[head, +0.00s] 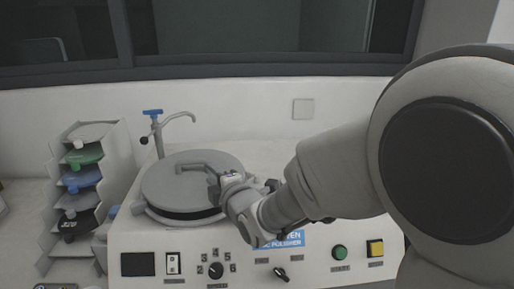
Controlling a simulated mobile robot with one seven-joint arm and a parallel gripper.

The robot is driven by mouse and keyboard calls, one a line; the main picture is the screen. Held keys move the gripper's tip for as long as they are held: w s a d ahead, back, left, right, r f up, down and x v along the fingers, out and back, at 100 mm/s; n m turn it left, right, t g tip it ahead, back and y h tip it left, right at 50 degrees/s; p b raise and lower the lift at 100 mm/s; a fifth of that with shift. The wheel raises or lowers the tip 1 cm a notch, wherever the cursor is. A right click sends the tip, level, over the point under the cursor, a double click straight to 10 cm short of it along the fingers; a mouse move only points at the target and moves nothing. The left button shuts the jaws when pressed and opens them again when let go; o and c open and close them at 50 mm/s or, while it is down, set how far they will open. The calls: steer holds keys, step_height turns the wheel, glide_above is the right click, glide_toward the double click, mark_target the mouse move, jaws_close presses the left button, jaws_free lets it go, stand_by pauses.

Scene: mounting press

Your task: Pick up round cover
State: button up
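The round cover (168,186) is a grey disc with a raised bar handle (198,167) on top. It lies on the round basin of the white polishing machine (140,238), with a dark gap showing below its front edge. My gripper (222,183) is over the cover's right side, close to the right end of the handle. My wrist and arm come in from the right and hide part of the cover's right edge. The fingertips are small and partly hidden, so I cannot tell if they touch the handle or are open or shut.
A tap with a blue top (153,113) stands behind the cover. A rack (62,225) with several coloured discs stands at the left. The machine's front has a dial (216,270), a green button (339,252) and a yellow button (375,248). A wall is behind.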

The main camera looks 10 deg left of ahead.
mark_target(199, 162)
steer(key=shift+p+x, duration=1.1)
steer(key=shift+x, duration=3.95)
steer(key=shift+s+a, duration=0.1)
jaws_close()
